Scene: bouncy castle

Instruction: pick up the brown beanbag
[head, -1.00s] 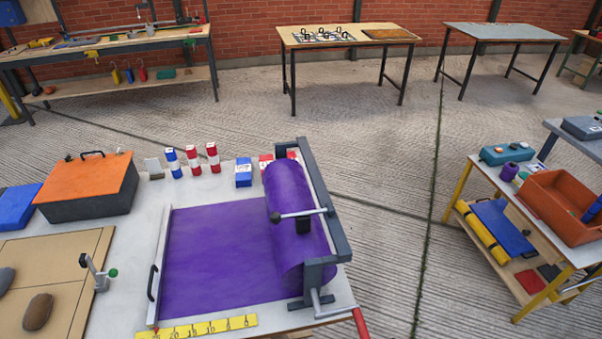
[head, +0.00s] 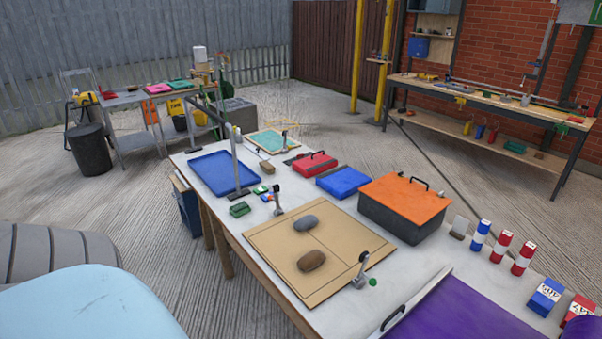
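The brown beanbag (head: 312,260) is a small, dark brown, rounded lump. It lies on a tan board (head: 345,255) on the long white-topped table, towards the board's near side. A grey beanbag-like lump (head: 306,223) lies on the same board just behind it, apart from it. Neither of my grippers shows in the head view.
Clamps with upright handles (head: 278,199) (head: 361,272) stand at the board's left and right edges. An orange-lidded box (head: 405,203), a blue case (head: 343,181) and a blue tray (head: 224,173) share the table. A light blue rounded surface (head: 75,312) fills the bottom left.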

